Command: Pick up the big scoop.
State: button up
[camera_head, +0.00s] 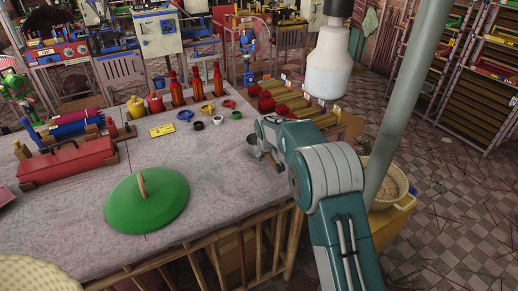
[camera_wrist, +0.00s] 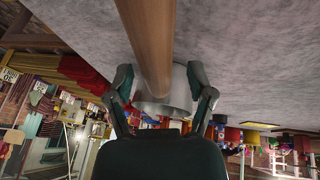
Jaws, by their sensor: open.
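A scoop with a wooden handle (camera_wrist: 150,40) and a grey cup (camera_wrist: 178,95) shows in the wrist view. The handle runs from the top edge down to the cup. My gripper (camera_wrist: 160,78) is open, with one finger on either side of the scoop. Gaps show beside the handle; I cannot tell whether a finger touches the cup. In the head view, a small grey round piece, apparently the scoop's cup (camera_head: 252,140), shows at the table's right side beside my gripper (camera_head: 268,155). My arm hides much of the gripper and handle there.
The grey table (camera_head: 80,215) holds a green round lid (camera_head: 145,205), a red toolbox (camera_head: 70,163), red bottles (camera_head: 196,84) and small coloured rings (camera_head: 208,108). A grey pole (camera_head: 408,100) rises right of my arm.

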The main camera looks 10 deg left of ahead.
jog(key=shift+d, duration=0.1)
grip_shut()
